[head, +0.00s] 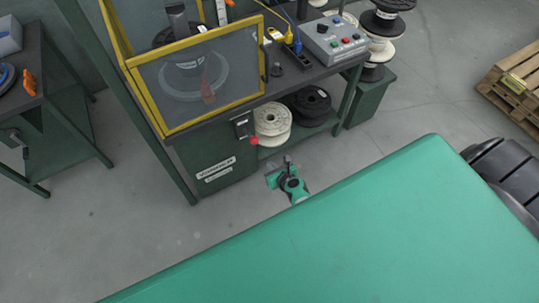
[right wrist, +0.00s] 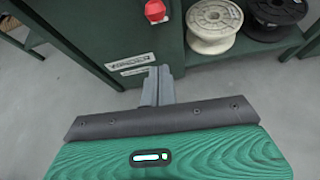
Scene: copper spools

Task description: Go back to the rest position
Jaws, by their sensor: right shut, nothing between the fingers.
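My right gripper (head: 287,162) shows small beyond the edge of my large green body part, in front of the dark green workbench. In the right wrist view its two grey fingers (right wrist: 158,72) are together, with nothing between them. The fingers point toward the bench's lower front panel, and I cannot tell the exact gap to it. My left gripper is in neither view.
The workbench cabinet (head: 216,158) has a red knob (right wrist: 156,11) on its front. A white spool (head: 271,122) and a black spool (head: 310,103) sit on its low shelf. A yellow-framed guard (head: 198,117) stands on top. A pallet (head: 513,82) lies far right.

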